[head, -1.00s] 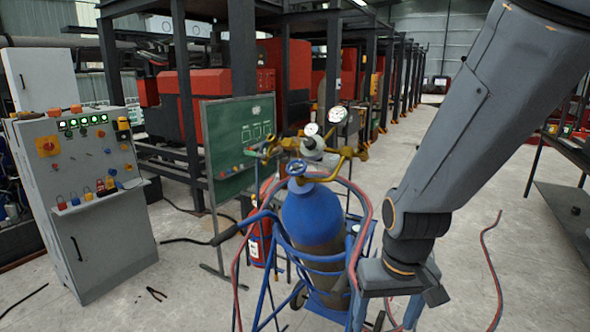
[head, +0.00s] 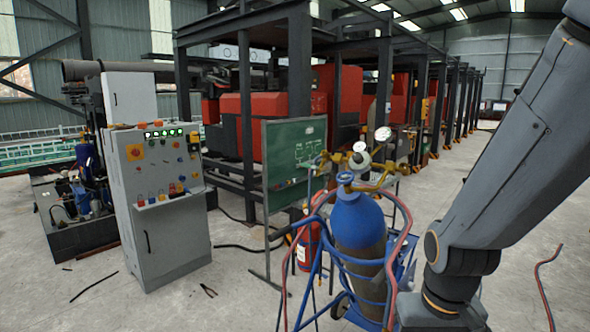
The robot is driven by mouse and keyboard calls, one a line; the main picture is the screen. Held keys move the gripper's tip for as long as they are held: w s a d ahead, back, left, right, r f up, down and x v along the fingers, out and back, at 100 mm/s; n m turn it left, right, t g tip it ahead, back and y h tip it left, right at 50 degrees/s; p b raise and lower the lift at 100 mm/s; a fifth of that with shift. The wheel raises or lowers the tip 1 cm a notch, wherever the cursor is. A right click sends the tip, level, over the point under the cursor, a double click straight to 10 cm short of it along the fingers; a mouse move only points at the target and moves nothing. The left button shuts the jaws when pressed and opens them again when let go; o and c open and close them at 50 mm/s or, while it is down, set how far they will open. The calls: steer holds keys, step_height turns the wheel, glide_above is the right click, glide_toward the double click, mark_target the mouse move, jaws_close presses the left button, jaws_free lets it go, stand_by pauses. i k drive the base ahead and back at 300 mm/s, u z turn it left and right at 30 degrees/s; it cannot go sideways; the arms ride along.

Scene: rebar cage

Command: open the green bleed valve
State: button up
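I cannot make out a green bleed valve for sure. A small greenish fitting (head: 322,156) sits at the left end of the brass regulator on the blue gas cylinder (head: 358,222), too small to identify. My arm comes down on the right, in front of the cart. The top of my gripper (head: 440,312) shows at the bottom edge, right of the cylinder. Its fingers are cut off by the frame, so its opening and anything in it are hidden.
A grey control cabinet (head: 160,205) with lit green lamps stands left. Behind it is a machine with a blue part (head: 84,152). A green board (head: 292,160) stands behind the cylinder cart. Pliers (head: 208,290) and black cable (head: 94,287) lie on the floor.

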mark_target(305, 165)
steer(key=u, duration=1.05)
steer(key=i, duration=0.55)
steer(key=z, duration=0.75)
